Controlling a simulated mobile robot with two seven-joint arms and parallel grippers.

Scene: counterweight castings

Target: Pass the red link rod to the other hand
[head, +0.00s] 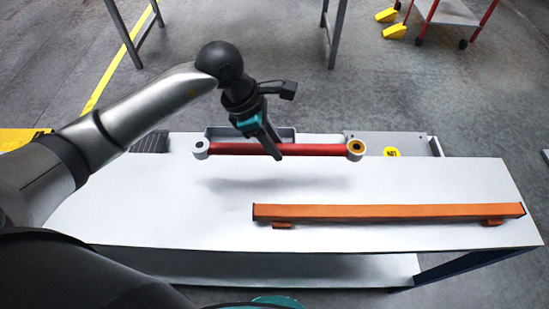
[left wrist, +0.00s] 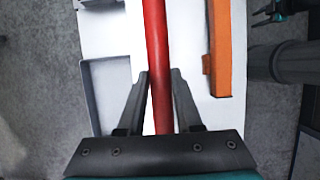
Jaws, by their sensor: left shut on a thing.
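The red link rod (head: 315,149) has a grey ring-shaped eye at each end and is held level above the white table (head: 140,215). My left gripper (head: 275,152) is shut on the rod near its middle, a little left of centre in the head view. In the left wrist view the red rod (left wrist: 156,60) runs up between the two fingers of my left gripper (left wrist: 160,75). A shadow lies on the table below the rod, so it is clear of the surface.
An orange bar (head: 390,212) lies on small feet along the table's front right. A grey tray (head: 222,133) and a grey plate with a yellow round label (head: 391,152) are at the back edge. The table's front left is clear.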

